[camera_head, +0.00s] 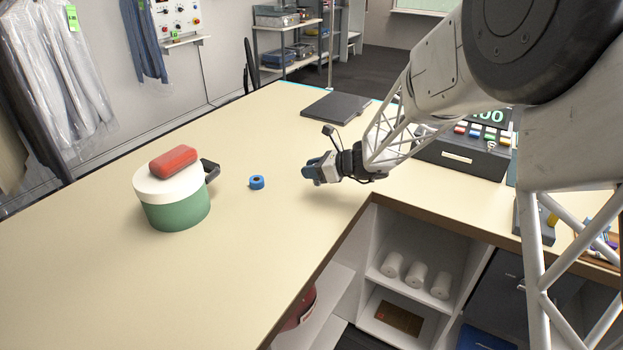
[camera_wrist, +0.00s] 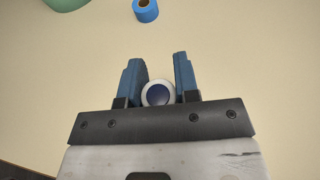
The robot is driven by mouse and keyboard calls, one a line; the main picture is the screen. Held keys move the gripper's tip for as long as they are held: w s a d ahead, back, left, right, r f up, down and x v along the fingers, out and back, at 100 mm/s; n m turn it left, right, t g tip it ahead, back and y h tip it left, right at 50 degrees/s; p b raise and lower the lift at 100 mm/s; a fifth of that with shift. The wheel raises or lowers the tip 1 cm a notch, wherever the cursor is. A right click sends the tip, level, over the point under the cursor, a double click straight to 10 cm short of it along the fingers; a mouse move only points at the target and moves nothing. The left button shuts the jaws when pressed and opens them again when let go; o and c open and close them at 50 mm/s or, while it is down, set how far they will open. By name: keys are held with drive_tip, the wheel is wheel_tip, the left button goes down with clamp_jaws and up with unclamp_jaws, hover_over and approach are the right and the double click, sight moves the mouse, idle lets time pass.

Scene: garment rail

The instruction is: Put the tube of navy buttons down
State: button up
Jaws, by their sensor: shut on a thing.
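My gripper (camera_head: 313,172) is low over the cream counter (camera_head: 255,260), near its inner corner. In the wrist view my gripper (camera_wrist: 159,75) has its two blue fingers on either side of the tube of navy buttons (camera_wrist: 158,93). The tube shows end-on as a white ring with a dark navy centre. It is held between the fingers close to the palm. In the head view the fingers hide most of the tube. I cannot tell whether its lower end touches the counter.
A green and white pot (camera_head: 178,208) with a red case (camera_head: 173,160) on top stands further left. A dark flat slab (camera_head: 336,107) lies behind. Counter around the gripper is clear.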

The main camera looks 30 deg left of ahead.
drive_tip(key=shift+w+a, duration=0.1)
idle(0.3)
drive_tip(key=shift+f, duration=1.75)
drive_tip(key=shift+f, duration=0.1)
drive_tip(key=o, duration=0.9)
drive_tip(key=v, duration=1.2)
